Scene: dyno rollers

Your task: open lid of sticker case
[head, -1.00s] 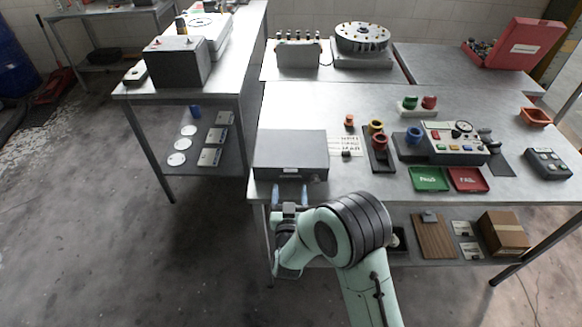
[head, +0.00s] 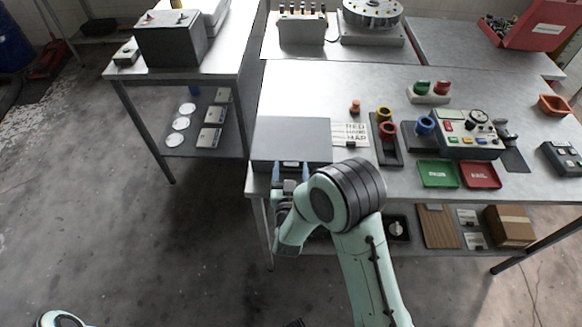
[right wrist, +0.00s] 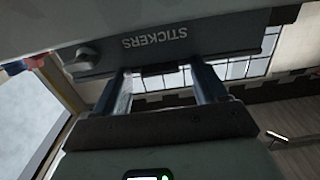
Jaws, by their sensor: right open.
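The sticker case (head: 292,135) is a closed grey box at the front left corner of the metal table. Its front face, with upside-down STICKERS lettering (right wrist: 155,38), fills the upper part of the right wrist view. A dark knob-like part (right wrist: 82,60) shows left of the lettering. My right gripper (head: 289,172) is open and empty at the case's front edge, its two bluish fingers apart. In the right wrist view the fingers (right wrist: 162,80) reach toward the front face below the lettering; I cannot tell whether they touch it. My left gripper is not in view.
Right of the case are a lettered card (head: 350,133), ring holders (head: 387,150), a control box (head: 470,140), a green tray (head: 438,174) and a red tray (head: 480,175). A lower shelf holds a cardboard box (head: 510,227).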

